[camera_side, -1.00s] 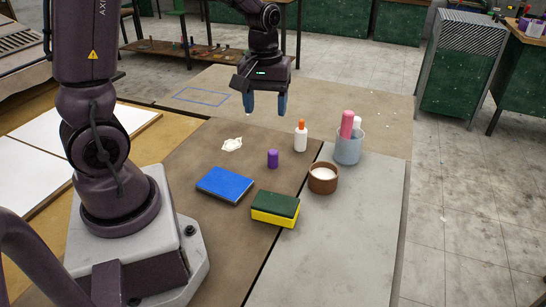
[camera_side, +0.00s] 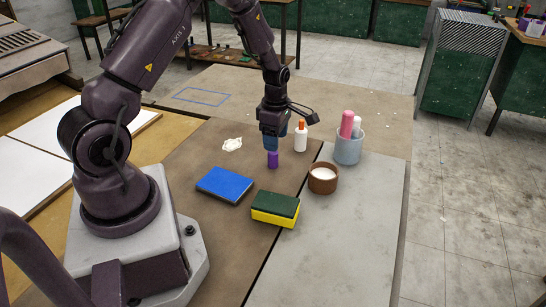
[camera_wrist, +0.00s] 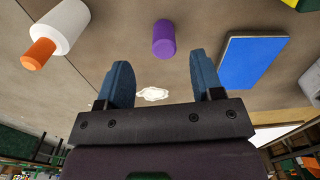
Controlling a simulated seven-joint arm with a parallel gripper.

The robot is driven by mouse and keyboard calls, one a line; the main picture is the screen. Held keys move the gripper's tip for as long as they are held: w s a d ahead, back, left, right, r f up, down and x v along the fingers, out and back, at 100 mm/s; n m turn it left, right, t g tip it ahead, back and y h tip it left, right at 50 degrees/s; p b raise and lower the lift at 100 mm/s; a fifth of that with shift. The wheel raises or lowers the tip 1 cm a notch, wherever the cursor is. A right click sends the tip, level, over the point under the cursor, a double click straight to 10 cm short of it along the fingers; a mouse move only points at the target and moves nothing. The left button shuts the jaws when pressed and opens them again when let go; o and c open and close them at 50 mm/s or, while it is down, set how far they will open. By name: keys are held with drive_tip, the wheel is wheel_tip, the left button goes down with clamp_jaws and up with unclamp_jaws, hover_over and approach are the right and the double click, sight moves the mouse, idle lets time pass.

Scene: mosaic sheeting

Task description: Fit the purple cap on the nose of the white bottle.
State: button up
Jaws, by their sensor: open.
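The purple cap (camera_side: 272,160) stands upright on the brown table. It also shows in the wrist view (camera_wrist: 164,39), beyond and between my fingertips, with nothing touching it there. The white bottle (camera_side: 300,140) with its orange nose stands upright behind and to the right of the cap; in the wrist view the bottle (camera_wrist: 60,25) is at the upper left. My gripper (camera_side: 273,143) is just above the cap, pointing down. In the wrist view my gripper (camera_wrist: 160,75) has its two blue fingers apart and empty.
A blue book-like block (camera_side: 224,185) and a yellow-green sponge (camera_side: 275,209) lie in front. A brown bowl of white stuff (camera_side: 323,179) and a grey cup (camera_side: 348,149) holding a pink and a white item stand right. A crumpled white scrap (camera_side: 232,144) lies left of the cap.

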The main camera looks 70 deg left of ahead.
sight(273, 157)
drive_tip(key=shift+s+a+f, duration=0.1)
drive_tip(key=shift+s+f, duration=0.05)
drive_tip(key=shift+f, duration=1.6)
drive_tip(key=shift+s+f, duration=0.15)
drive_tip(key=shift+f, duration=1.55)
drive_tip(key=c, duration=1)
